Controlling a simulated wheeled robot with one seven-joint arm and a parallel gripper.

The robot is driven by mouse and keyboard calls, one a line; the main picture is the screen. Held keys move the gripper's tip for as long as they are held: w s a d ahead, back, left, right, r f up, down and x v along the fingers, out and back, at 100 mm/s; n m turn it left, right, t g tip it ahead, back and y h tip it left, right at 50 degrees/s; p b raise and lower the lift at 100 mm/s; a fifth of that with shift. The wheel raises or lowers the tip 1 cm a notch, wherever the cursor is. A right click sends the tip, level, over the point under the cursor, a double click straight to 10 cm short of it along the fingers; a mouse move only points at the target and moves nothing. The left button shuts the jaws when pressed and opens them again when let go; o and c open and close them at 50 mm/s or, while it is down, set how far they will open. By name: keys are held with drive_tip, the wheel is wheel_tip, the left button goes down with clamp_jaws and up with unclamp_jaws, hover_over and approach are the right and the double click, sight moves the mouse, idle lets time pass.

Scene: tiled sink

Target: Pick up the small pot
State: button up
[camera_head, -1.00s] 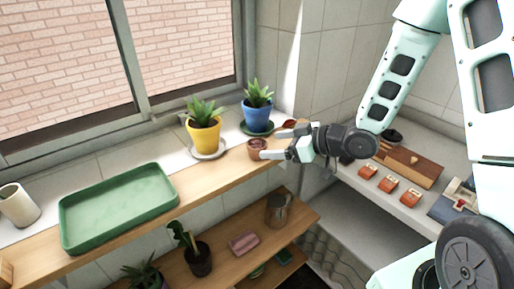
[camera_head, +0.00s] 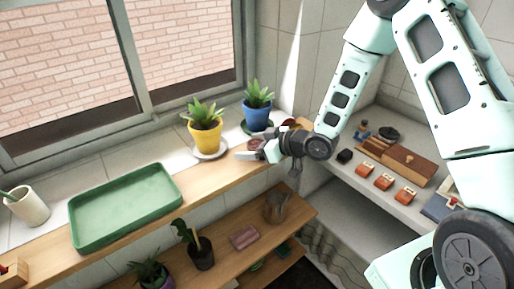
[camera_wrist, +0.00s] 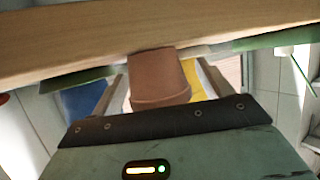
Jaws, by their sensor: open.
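The small pot (camera_wrist: 158,80) is terracotta brown. In the wrist view it sits between the two open fingers of my gripper (camera_wrist: 160,92), with a finger on each side; I cannot tell whether they touch it. In the head view my gripper (camera_head: 258,152) reaches in from the right at the right end of the wooden shelf (camera_head: 222,183). There the small pot (camera_head: 254,144) is mostly hidden behind the gripper, with only a little of its top showing.
A yellow pot (camera_head: 205,137) with a plant stands on a white saucer close left of my gripper. A blue pot (camera_head: 257,118) with a plant stands just behind. A green tray (camera_head: 125,205) lies further left. Orange items (camera_head: 384,181) sit on the right counter.

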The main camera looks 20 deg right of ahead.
drive_tip(key=c, duration=1.1)
drive_tip(key=shift+r, duration=0.1)
